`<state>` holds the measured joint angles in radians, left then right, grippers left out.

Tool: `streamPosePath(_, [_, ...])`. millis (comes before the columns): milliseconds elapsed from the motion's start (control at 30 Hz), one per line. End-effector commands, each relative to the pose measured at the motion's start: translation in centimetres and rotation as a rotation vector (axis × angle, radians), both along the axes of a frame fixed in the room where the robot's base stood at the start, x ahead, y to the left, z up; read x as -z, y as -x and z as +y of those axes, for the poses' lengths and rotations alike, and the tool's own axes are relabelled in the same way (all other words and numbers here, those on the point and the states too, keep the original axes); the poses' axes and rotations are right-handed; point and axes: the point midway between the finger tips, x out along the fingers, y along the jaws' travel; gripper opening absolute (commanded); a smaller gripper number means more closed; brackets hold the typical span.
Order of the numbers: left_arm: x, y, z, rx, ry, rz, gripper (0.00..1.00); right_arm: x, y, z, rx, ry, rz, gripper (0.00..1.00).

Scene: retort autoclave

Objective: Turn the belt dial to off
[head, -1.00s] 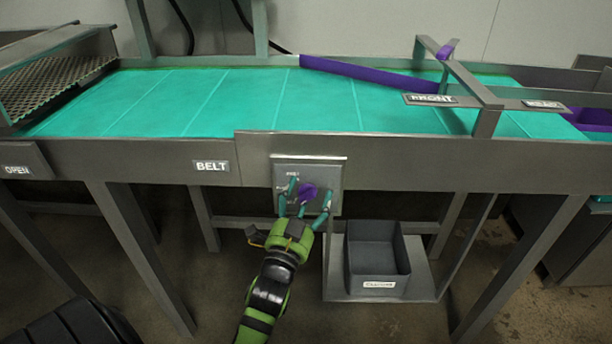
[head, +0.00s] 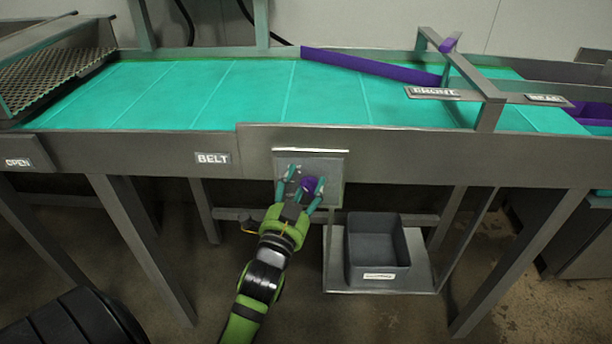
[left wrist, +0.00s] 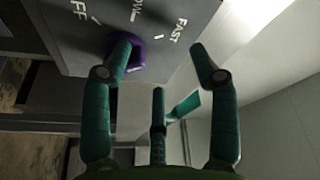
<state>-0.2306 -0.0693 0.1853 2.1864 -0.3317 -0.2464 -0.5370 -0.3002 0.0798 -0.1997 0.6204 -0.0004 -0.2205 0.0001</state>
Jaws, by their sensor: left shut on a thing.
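The purple belt dial (head: 309,185) sits on a grey panel (head: 334,166) on the front of the conveyor, right of the BELT label (head: 212,158). The panel carries OFF, partly cut off, SLOW, partly hidden, and FAST (left wrist: 180,31). Which mark the dial points to cannot be told. My right gripper is out of view.
The teal conveyor belt (head: 200,95) runs above the panel, with a purple diverter bar (head: 370,66) across it. A dark grey bin (head: 377,250) stands on a low shelf right of my arm. Conveyor legs (head: 140,250) stand to the left.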

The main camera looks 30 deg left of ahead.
Motion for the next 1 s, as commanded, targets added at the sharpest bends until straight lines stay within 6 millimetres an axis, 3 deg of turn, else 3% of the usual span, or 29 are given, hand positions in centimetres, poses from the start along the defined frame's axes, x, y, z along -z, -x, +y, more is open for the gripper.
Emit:
streamPosePath(33, [-0.7, 0.3, -0.5, 0.010, 0.003, -0.021, 0.46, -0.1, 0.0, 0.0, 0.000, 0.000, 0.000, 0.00])
streamPosePath(1000, [0.6, 6.3, -1.6, 0.011, 0.011, -0.008, 0.46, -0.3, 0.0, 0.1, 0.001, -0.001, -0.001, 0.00])
